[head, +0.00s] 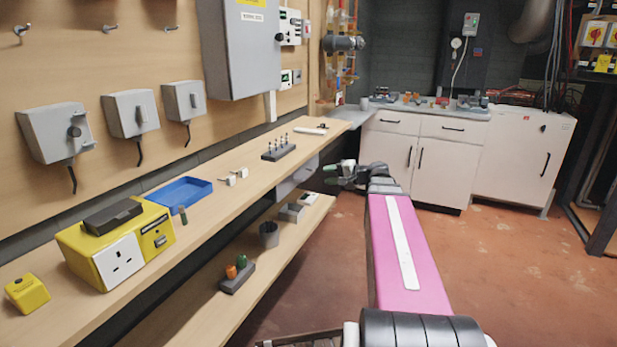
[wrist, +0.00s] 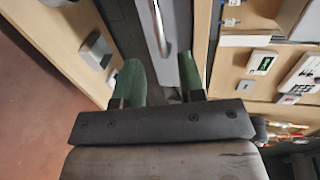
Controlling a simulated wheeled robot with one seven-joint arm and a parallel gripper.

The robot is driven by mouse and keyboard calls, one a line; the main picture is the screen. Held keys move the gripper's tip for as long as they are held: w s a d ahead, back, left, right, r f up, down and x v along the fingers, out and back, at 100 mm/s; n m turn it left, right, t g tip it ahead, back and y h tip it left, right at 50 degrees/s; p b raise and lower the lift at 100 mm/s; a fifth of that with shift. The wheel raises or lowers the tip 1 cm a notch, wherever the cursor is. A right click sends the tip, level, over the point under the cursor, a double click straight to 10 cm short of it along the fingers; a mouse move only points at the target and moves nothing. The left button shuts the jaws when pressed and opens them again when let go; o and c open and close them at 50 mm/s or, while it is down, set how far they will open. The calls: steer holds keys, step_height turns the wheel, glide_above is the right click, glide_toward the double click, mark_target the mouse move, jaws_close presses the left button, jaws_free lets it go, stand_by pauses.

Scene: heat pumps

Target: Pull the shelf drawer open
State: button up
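The shelf drawer (head: 294,180) is a pale grey box under the far part of the wooden bench, and it looks shut. In the wrist view the drawer front (wrist: 184,35) is light grey, with a shiny metal bar handle (wrist: 158,28) ahead of my fingers. My gripper (head: 334,172) is just right of the drawer in the head view. In the wrist view my gripper (wrist: 160,78) has its two green fingers spread apart with nothing between them. The handle lies beyond the fingertips, roughly in line with the gap. Whether anything touches is not clear.
The bench top (head: 235,197) carries a blue tray (head: 181,193) and a yellow socket box (head: 116,245). The lower shelf (head: 215,309) holds a dark cup (head: 269,234) and grey boxes (head: 291,212) near the drawer. The red floor to the right is clear.

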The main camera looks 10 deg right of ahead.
mark_target(310, 174)
steer(key=x, duration=0.8)
steer(key=shift+w+a, duration=0.15)
steer(key=shift+a, duration=0.05)
jaws_close()
